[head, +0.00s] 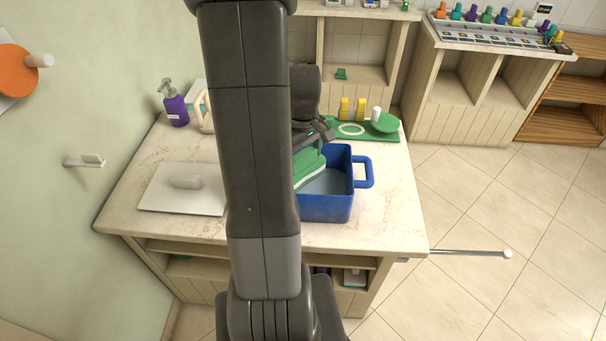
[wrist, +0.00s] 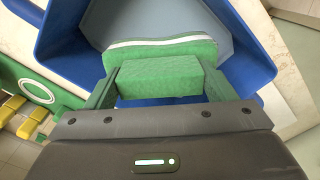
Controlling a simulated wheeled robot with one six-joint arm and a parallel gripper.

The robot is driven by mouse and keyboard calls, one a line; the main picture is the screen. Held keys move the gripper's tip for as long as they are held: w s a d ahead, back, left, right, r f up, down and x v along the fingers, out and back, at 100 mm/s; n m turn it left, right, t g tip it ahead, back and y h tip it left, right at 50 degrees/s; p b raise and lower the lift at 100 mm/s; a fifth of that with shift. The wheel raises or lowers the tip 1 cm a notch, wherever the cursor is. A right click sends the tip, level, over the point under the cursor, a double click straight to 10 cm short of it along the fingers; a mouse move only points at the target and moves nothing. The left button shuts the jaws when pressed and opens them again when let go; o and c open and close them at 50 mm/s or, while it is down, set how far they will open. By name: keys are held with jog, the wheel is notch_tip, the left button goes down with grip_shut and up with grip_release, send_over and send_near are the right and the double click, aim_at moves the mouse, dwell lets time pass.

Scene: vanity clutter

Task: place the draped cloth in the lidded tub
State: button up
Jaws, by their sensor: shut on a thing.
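The blue tub (head: 328,208) stands on the counter with its top open and a handle on its right side. It fills much of the wrist view (wrist: 265,60). The green cloth with a white stripe (head: 309,170) is inside the tub's opening at its left, partly hidden by my arm. In the wrist view the cloth (wrist: 160,76) is pinched between the fingers of my gripper (wrist: 160,85), over the tub's inside. My gripper is shut on it. A flat white lid with a knob (head: 185,187) lies on the counter to the left, apart from the tub.
A purple pump bottle (head: 174,104) stands at the back left. A green board (head: 345,128) with a ring and several yellow pegs (head: 360,106) is behind the tub. The counter's front right is clear. A rod (head: 468,252) sticks out at the counter's right.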

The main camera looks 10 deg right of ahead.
aim_at(303, 170)
jog(key=shift+f, duration=2.7)
jog(key=shift+f, duration=0.2)
jog(key=o, duration=1)
jog(key=shift+r, duration=0.1)
notch_tip(303, 170, up, 12)
jog(key=shift+r, duration=0.15)
